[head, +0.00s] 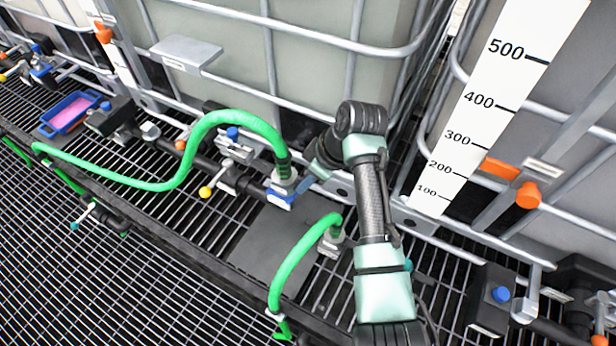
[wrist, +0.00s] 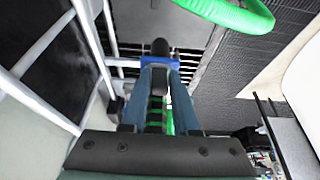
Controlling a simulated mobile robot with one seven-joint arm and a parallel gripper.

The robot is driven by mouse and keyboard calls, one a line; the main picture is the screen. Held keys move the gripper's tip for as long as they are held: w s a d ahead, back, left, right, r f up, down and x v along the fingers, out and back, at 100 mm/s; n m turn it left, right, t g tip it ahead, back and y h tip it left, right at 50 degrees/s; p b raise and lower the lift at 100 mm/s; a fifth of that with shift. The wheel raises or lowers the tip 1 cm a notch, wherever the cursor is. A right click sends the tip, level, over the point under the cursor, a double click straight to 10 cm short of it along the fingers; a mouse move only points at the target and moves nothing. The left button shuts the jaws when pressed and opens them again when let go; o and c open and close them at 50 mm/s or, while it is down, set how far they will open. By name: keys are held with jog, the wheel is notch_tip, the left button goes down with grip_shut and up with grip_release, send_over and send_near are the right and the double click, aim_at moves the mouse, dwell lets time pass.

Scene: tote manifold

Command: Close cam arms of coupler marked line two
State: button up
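A coupler (head: 284,181) with a blue part (head: 283,197) sits at the end of the long green hose (head: 150,185) in the head view. A second coupler (head: 331,242) with a short green hose (head: 290,268) stands nearer, beside my arm. No line marking is readable on either, and their cam arms are too small to make out. My gripper (head: 308,184) is low, close to the right side of the first coupler. In the wrist view its two teal fingers (wrist: 156,80) are apart, with a blue part (wrist: 128,62) and a dark rounded end just beyond their tips. Whether they grip anything is unclear.
Caged tanks (head: 290,50) stand behind, with metal bars close to my gripper. A yellow-knobbed valve (head: 206,191) and pipework lie left. A blue tray (head: 68,113) with pink contents is far left. A dark plate (head: 265,248) and open grating lie in front.

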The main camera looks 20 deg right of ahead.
grip_shut()
jog(key=shift+r, duration=0.1)
jog(key=shift+w+a+r+g+h+p, duration=0.1)
jog(key=shift+w+a+g+h+p, duration=0.2)
jog(key=shift+g+h, duration=0.2)
jog(key=shift+d, duration=0.1)
jog(key=o, duration=0.5)
grip_release()
